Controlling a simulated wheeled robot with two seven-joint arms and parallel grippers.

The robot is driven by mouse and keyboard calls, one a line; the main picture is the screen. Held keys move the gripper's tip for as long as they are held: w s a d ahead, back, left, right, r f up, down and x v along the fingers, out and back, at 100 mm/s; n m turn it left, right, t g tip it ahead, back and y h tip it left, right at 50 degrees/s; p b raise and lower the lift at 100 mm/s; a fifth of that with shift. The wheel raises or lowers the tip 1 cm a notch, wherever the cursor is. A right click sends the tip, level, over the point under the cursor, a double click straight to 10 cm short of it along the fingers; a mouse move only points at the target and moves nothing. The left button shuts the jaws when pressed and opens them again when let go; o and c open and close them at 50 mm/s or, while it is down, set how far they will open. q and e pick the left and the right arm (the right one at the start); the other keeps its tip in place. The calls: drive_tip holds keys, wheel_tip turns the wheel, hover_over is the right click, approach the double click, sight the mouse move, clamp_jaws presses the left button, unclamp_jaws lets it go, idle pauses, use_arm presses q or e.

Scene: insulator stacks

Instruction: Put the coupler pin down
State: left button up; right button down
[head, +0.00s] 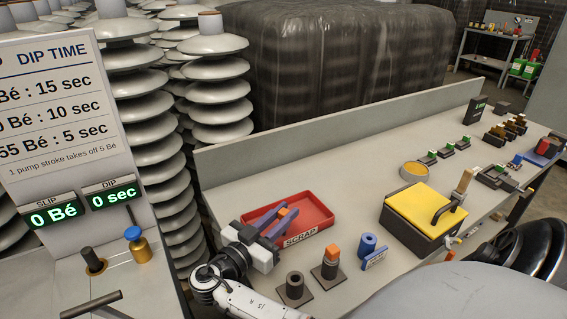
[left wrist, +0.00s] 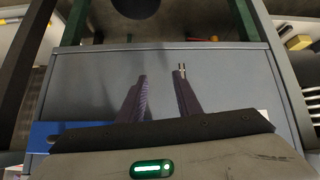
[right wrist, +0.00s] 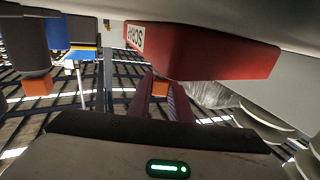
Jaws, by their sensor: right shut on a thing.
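My right gripper (head: 281,217) is shut on an orange-ended piece, likely the coupler pin (head: 284,211), over the red SCRAP tray (head: 322,219). In the right wrist view, the orange end of the pin (right wrist: 160,88) shows between the fingertips; the rest is hidden by the fingers. I cannot tell if it touches the tray. A second orange-topped piece (head: 333,251) stands on a dark holder with a square base. My left gripper (left wrist: 162,73) shows only in the left wrist view, open and empty above a grey surface.
Beside the tray stand a dark hollow cylinder (head: 295,284) and a blue cylinder (head: 367,245) with a small blue sign (head: 375,259). The bench (head: 350,173) behind the tray is clear.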

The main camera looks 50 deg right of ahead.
sight(280, 217)
drive_tip(key=shift+f, duration=0.2)
drive_tip(key=c, duration=1.6)
unclamp_jaws()
drive_tip(key=shift+r, duration=0.1)
drive_tip(key=shift+r, duration=0.2)
drive_tip(key=a+b, duration=0.1)
drive_tip(key=a, duration=0.2)
drive_tip(key=a+b, duration=0.1)
drive_tip(key=a, duration=0.2)
drive_tip(key=shift+s+a+f, duration=0.2)
drive_tip(key=shift+a, duration=0.05)
drive_tip(key=shift+s+a+r, duration=0.1)
drive_tip(key=shift+a+r, duration=0.05)
drive_tip(key=shift+a, duration=0.35)
